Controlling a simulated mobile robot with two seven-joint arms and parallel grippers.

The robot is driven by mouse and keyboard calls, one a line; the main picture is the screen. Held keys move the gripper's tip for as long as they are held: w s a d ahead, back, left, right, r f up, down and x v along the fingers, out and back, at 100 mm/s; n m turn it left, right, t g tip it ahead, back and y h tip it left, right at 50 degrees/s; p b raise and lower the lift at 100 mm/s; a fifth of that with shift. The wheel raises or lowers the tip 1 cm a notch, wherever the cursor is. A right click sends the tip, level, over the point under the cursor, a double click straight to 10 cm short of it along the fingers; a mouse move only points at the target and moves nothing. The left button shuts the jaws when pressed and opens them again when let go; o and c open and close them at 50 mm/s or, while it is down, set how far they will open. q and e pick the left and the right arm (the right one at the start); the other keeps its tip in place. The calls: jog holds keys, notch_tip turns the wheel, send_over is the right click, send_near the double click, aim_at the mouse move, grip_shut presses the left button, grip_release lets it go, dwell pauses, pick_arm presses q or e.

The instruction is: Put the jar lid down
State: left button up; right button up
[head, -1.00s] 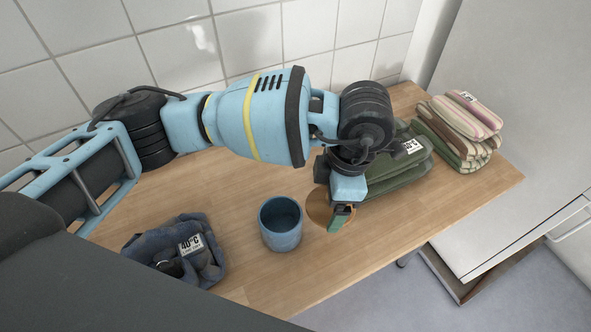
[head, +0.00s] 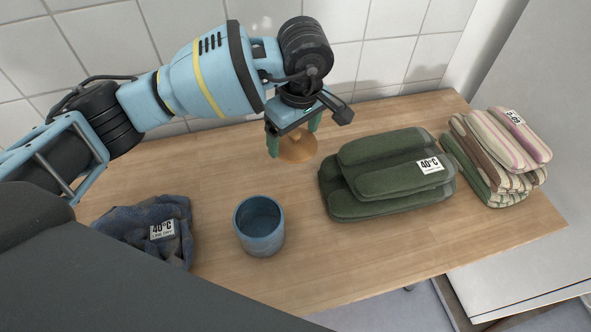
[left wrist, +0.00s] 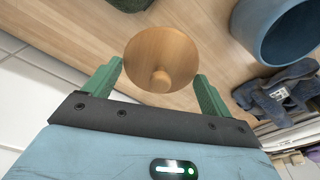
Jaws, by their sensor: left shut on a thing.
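The jar lid (head: 298,150) is a round wooden disc with a small knob, at the back of the wooden counter near the tiled wall. My left gripper (head: 293,138) points down with its green fingers on opposite sides of the lid, shut on its rim. In the left wrist view the lid (left wrist: 160,52) sits between the two fingertips (left wrist: 160,78). The lid is at or very near the counter top; I cannot tell whether it touches. The blue jar (head: 260,228) stands open and upright in front of the lid. My right gripper is not in view.
Folded green towels (head: 390,178) lie to the right of the lid, with striped towels (head: 500,155) beyond. The counter (head: 215,185) is bare between the jar and the wall.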

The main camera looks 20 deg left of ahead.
aim_at(292, 172)
pick_arm(q)
jog(key=shift+w+a, duration=0.1)
jog(key=shift+a, duration=0.1)
jog(key=shift+f, duration=0.1)
jog(key=shift+f, duration=4.9)
jog(key=shift+f, duration=0.15)
jog(key=o, duration=0.8)
jog(key=shift+o, duration=0.2)
jog(key=r, duration=0.4)
jog(key=d+r, duration=0.1)
jog(key=r, duration=0.7)
jog(key=shift+s+d+r, duration=0.15)
jog(key=shift+s, duration=0.25)
